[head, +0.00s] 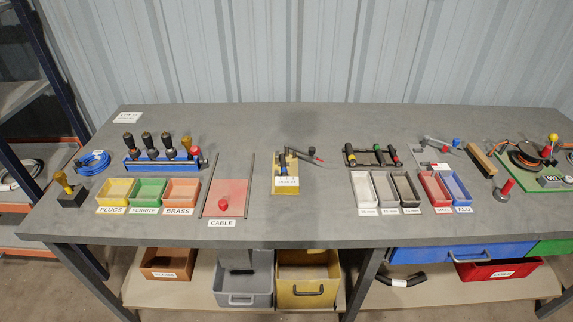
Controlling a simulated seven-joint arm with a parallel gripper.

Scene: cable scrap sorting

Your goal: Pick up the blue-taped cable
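No arm or gripper of mine shows in the head view. A short dark cable piece with a blue part (284,163) appears to sit on a small yellow stand (286,188) at the table's middle; it is too small to tell whether the blue is tape. Dark cable pieces with yellow (350,154), green (378,154) and red (393,155) bands lie on a dark rack right of it. A coil of blue cable (92,162) lies at the far left, with no tape that I can make out.
The grey table (325,215) also holds a red panel labelled CABLE (230,193), PLUGS (116,192), FERRITE (148,191) and BRASS (181,191) bins, and grey bins (383,188). A tool with a red tip (310,152) lies beside the yellow stand. The back strip is mostly clear.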

